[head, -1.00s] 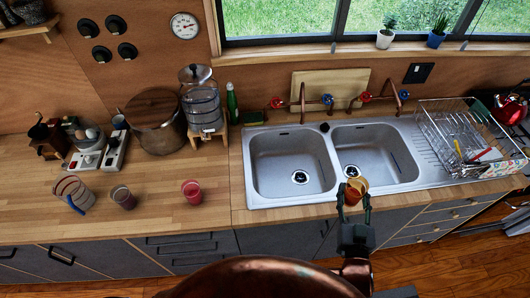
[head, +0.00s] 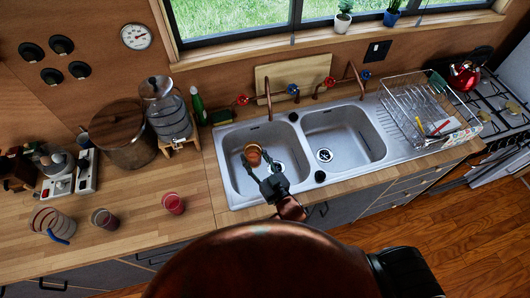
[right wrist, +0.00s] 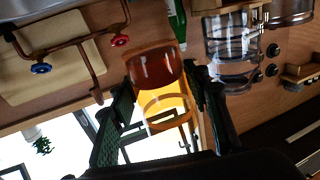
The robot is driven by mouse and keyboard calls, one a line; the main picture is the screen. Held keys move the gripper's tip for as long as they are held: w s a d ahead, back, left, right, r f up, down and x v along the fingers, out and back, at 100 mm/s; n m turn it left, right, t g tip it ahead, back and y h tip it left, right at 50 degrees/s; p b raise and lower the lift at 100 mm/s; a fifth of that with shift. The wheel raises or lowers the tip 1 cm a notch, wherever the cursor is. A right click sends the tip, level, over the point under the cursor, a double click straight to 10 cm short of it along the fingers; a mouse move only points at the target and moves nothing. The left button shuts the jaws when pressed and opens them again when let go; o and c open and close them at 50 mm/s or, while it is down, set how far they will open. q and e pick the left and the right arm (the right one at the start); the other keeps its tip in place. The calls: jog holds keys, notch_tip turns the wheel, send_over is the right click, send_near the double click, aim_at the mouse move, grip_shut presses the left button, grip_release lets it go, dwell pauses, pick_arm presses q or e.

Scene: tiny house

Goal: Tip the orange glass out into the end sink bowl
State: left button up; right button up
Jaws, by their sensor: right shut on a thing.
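The orange glass (head: 253,154) is held over the left sink bowl (head: 237,186), above its floor. My right gripper (head: 264,161) is shut on it, one finger on each side. In the right wrist view, which is upside down, the glass (right wrist: 160,98) sits between the fingers, with dark reddish-brown contents at its base end and clear amber wall towards the rim. It looks roughly upright; its exact tilt is hard to tell. No pouring shows. The right sink bowl (head: 345,130) looks empty. My left gripper is not in view.
Copper taps (head: 268,98) stand behind the bowls, with a board (head: 293,75) against the wall. A wire dish rack (head: 425,112) is on the right. A red glass (head: 173,203), a dark glass (head: 104,219) and a striped jug (head: 50,222) stand on the left counter.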

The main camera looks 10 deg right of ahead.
pick_arm(q)
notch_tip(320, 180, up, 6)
jog(key=p, duration=0.4)
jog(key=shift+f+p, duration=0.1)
jog(key=shift+p, duration=0.2)
pick_arm(e)
jog(key=a+f, duration=0.1)
jog(key=w+a+f+y, duration=0.1)
jog(key=a, duration=0.1)
jog(key=w+a+f+n+y, duration=0.1)
jog(key=shift+a+f+g, duration=0.15)
jog(key=shift+f+g, duration=0.1)
jog(key=shift+g, duration=0.15)
jog(key=shift+f+m, duration=0.1)
jog(key=shift+m, duration=0.2)
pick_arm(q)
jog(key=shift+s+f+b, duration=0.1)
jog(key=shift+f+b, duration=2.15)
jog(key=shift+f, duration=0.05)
pick_arm(e)
jog(key=w+d+f+m+g, duration=0.1)
jog(key=w+d+f+m, duration=0.1)
jog(key=m, duration=0.8)
jog(key=shift+d+f+m+g, duration=0.35)
jog(key=shift+d+f, duration=0.4)
jog(key=shift+f, duration=0.5)
